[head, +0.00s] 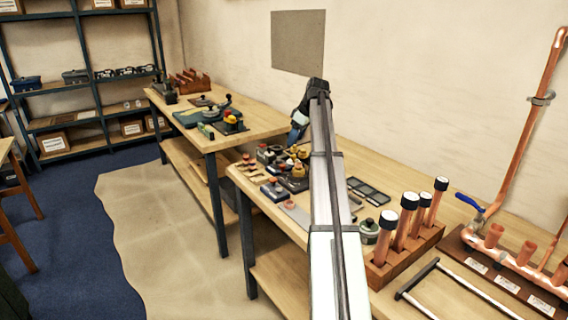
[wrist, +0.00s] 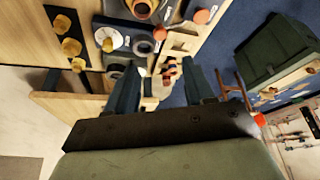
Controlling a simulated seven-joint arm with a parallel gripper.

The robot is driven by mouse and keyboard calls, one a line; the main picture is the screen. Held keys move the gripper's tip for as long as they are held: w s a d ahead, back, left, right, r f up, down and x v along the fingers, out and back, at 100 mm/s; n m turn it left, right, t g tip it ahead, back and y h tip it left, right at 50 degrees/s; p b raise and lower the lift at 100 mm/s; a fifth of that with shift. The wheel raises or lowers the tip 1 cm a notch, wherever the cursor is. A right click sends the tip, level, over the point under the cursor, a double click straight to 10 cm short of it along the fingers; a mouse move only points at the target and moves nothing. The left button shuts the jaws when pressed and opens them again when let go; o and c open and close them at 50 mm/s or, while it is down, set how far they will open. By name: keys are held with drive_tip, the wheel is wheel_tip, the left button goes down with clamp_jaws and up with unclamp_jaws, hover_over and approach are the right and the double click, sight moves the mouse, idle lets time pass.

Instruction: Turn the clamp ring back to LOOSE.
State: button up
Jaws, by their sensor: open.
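My gripper (head: 298,133) hangs over the back left part of the near bench in the head view, partly hidden by my arm. In the wrist view my gripper (wrist: 163,80) shows two dark fingers spread apart with nothing held between them. Small fixtures with dark bodies and yellow knobs (head: 299,168) sit on the bench beside the gripper. The wrist view shows a pale block with a round dark part (wrist: 143,46) beyond the fingers. I cannot tell which piece is the clamp ring, and no LOOSE mark is readable.
A wooden rack (head: 408,250) holds copper tubes with dark caps at the right. A copper manifold (head: 510,262) with a blue-handled valve stands beyond it. A second bench (head: 225,142) with a green tool stands further left. Dark flat trays (head: 368,190) lie right of my arm.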

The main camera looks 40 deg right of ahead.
sight(283, 165)
drive_tip(key=x, duration=1.3)
drive_tip(key=shift+f, duration=0.25)
drive_tip(key=shift+c, duration=0.3)
clamp_jaws()
